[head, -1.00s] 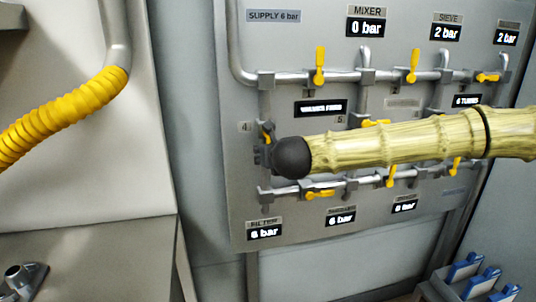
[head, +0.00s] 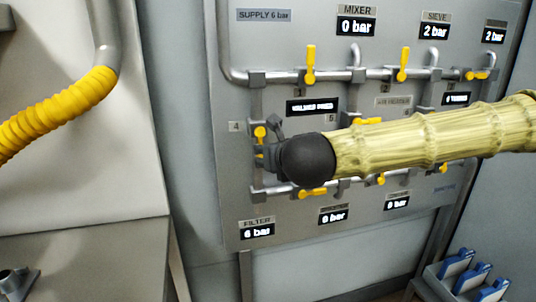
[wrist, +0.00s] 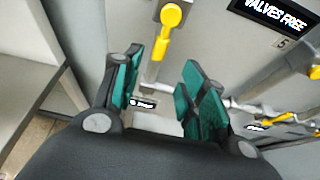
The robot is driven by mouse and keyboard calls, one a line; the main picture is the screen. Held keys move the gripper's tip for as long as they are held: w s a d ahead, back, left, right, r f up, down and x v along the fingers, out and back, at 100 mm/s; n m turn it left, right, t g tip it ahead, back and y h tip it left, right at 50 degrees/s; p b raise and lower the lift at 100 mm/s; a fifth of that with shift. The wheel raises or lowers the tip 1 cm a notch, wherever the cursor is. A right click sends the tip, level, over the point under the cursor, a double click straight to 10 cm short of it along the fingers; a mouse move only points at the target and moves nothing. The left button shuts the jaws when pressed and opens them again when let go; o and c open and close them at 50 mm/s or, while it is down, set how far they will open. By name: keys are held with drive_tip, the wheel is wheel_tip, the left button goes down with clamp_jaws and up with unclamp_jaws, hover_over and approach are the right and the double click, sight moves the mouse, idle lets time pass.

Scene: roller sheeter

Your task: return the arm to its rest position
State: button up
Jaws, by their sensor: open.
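My arm (head: 430,138) reaches in from the right in the head view, with a pale ribbed sleeve and a black rounded end. My gripper (head: 268,148) is partly hidden behind that end, in front of the left side of the valve panel (head: 228,180). In the wrist view my gripper (wrist: 160,88) is open, with its teal finger pads apart and nothing between them. A yellow valve handle (wrist: 168,30) lies beyond the fingertips; in the head view this handle (head: 260,133) is by the label 4. I see no contact between them.
Pipes with several yellow handles (head: 310,65) cross the panel around my arm. A grey machine housing (head: 130,160) with a yellow hose (head: 55,115) stands at left. A bin with blue-topped items (head: 468,275) is at lower right. The VALVES FREE display (wrist: 272,12) is lit.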

drive_tip(key=shift+s, duration=0.1)
drive_tip(key=s+a+f+n+g+p, duration=0.1)
drive_tip(key=s+f+n+g, duration=0.3)
drive_tip(key=f, duration=0.8)
drive_tip(key=s+f+n+p, duration=0.25)
drive_tip(key=f+n, duration=0.35)
drive_tip(key=f, duration=0.6)
drive_tip(key=s+a+f+n+g, duration=0.15)
drive_tip(key=s+f+n, duration=0.35)
drive_tip(key=f, duration=0.7)
drive_tip(key=s+d+f+n+g+h+p, duration=0.1)
drive_tip(key=s+d+f+n+g, duration=0.1)
drive_tip(key=s+d+f+n, duration=0.4)
drive_tip(key=s+d+f+n+g+p, duration=0.2)
drive_tip(key=s+d+f+n, duration=0.4)
drive_tip(key=s, duration=0.6)
drive_tip(key=s+d+f+n+g+h+p, duration=0.1)
drive_tip(key=s+d+f+n+g, duration=0.2)
drive_tip(key=s+d+f+n, duration=0.3)
drive_tip(key=s+d, duration=0.1)
drive_tip(key=s, duration=0.3)
drive_tip(key=shift+d+f+n+g+h, duration=0.2)
drive_tip(key=shift+d+n+g+h, duration=0.1)
drive_tip(key=shift+d+g, duration=0.05)
drive_tip(key=shift+w, duration=0.1)
